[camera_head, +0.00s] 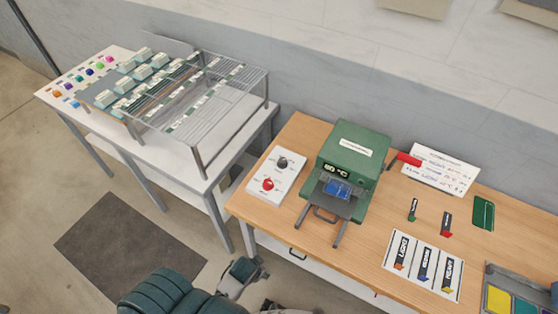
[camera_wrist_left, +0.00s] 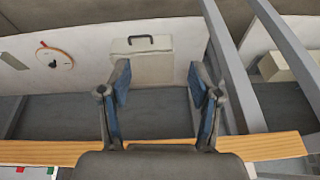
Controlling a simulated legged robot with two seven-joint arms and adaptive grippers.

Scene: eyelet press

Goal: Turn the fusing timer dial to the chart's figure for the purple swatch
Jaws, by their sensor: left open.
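A white control panel (camera_head: 277,174) lies on the wooden bench, left of the green press (camera_head: 347,155). It carries a black knob (camera_head: 282,162) and a red knob (camera_head: 267,184); their scale marks are too small to read. The white chart (camera_head: 440,168) stands at the back of the bench, its writing unreadable here. I cannot surely pick out the purple swatch. My left gripper (camera_head: 258,273) is in front of the bench, apart from the panel. In the left wrist view it is open and empty (camera_wrist_left: 160,85). My right gripper is not in view.
A blue piece (camera_head: 337,189) lies on the press's lower plate. A labelled card (camera_head: 423,265) and a swatch tray (camera_head: 489,282) are at right. A wire rack (camera_head: 203,97) stands on the left table. A pale case (camera_wrist_left: 150,66) shows in the wrist view.

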